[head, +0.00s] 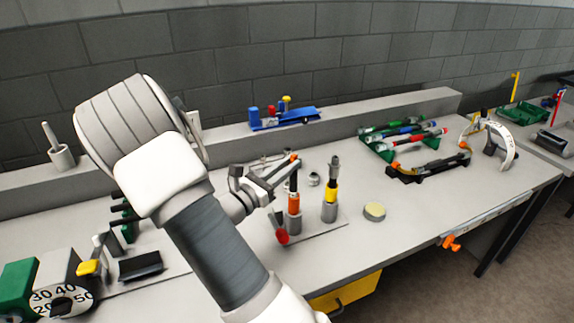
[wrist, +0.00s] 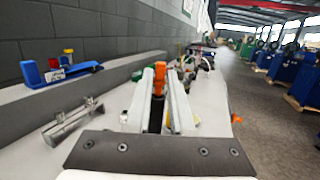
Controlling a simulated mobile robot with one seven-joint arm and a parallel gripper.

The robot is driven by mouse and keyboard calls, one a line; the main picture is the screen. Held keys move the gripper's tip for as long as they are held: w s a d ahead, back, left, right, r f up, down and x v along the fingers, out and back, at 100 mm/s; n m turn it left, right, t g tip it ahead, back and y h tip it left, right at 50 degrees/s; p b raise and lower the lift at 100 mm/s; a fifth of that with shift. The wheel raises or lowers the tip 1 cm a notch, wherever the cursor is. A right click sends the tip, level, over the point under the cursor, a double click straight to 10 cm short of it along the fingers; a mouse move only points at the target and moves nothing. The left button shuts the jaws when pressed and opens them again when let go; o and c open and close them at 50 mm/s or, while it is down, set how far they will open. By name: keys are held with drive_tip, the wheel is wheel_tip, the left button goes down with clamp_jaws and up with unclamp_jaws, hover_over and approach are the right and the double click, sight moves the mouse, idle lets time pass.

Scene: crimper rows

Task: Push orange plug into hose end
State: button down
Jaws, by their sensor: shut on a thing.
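My gripper (head: 289,165) is shut on the orange plug (wrist: 160,76), which shows between the two light fingers in the wrist view. In the head view only a small orange tip of the plug (head: 294,158) shows at the fingertips. A black hose end (head: 293,181) stands upright directly below it, with an orange band (head: 294,202) lower down and a grey holder at its foot. The black hose (wrist: 155,116) also shows between the fingers in the wrist view. The fingers hide where plug and hose meet, so I cannot tell how deep the plug sits.
A second upright hose with a yellow band (head: 331,192) stands close on the right. A red-ended tool (head: 281,236) lies in front. A round pale tin (head: 374,212) and a green tray of tools (head: 382,150) are farther right. A blue device (head: 285,117) sits on the back ledge.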

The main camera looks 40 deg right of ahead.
drive_tip(key=shift+f+b, duration=0.55)
drive_tip(key=shift+f, duration=0.45)
drive_tip(key=c, duration=0.7)
unclamp_jaws()
drive_tip(key=shift+a, duration=0.1)
drive_tip(key=v, duration=1.7)
drive_tip(key=shift+a, duration=0.15)
